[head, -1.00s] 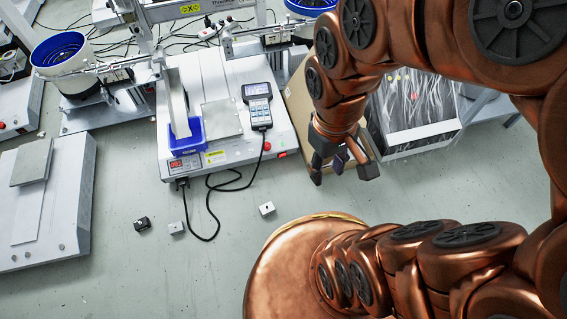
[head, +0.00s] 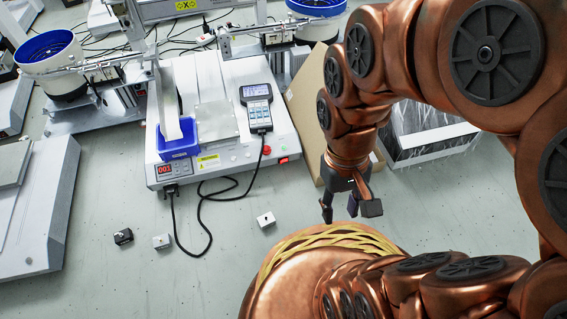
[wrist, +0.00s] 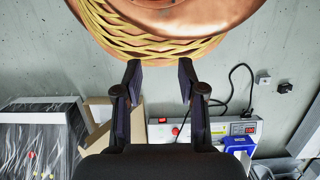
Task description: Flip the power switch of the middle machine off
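The middle machine (head: 205,90) is a white screwdriver station with a blue bin, a handheld controller and a red digital display on its front. Its red power switch (head: 284,160) sits at the right end of the front face; whether it is on or off is too small to tell. A round red button (head: 267,150) is beside it. My gripper (head: 348,208) is open and empty, in front and to the right of the machine, touching nothing. In the wrist view, the open fingers (wrist: 160,70) show with the switch (wrist: 162,120) and the machine front beyond them.
A cardboard box (head: 312,95) and a grey bin of clear bags (head: 428,140) stand right of the machine. A black cable (head: 206,225) and small blocks (head: 265,219) lie on the floor in front. Another machine (head: 38,205) is at left.

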